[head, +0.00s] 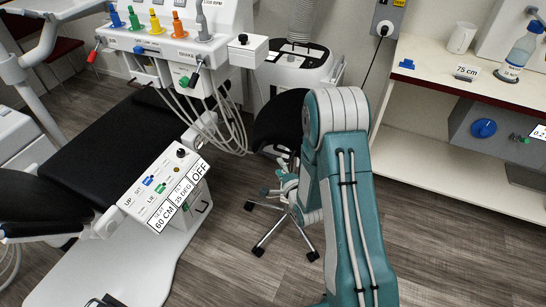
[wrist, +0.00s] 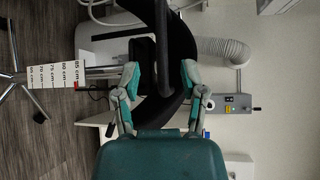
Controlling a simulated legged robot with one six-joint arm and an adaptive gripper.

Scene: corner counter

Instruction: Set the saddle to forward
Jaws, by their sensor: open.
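The black saddle seat (head: 276,122) of a wheeled stool stands left of my arm in the head view, partly hidden by it. In the wrist view the picture is turned sideways, and the dark curved seat (wrist: 182,45) lies just beyond my fingers. My gripper (wrist: 160,76) is open, its two teal fingertips apart. A dark bar (wrist: 163,50) shows between and beyond the fingertips; I cannot tell whether they touch it. A height scale (wrist: 65,75) reading 75, 80 and 85 cm sits along the stool's column, with a red mark near 85. The saddle's setting is not readable.
A dental unit (head: 165,40) and a black chair with a control box (head: 165,187) stand left. A counter (head: 470,85) with a bottle (head: 522,50) stands right. The stool's wheeled base (head: 285,225) is on the floor. Floor is free in front of it.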

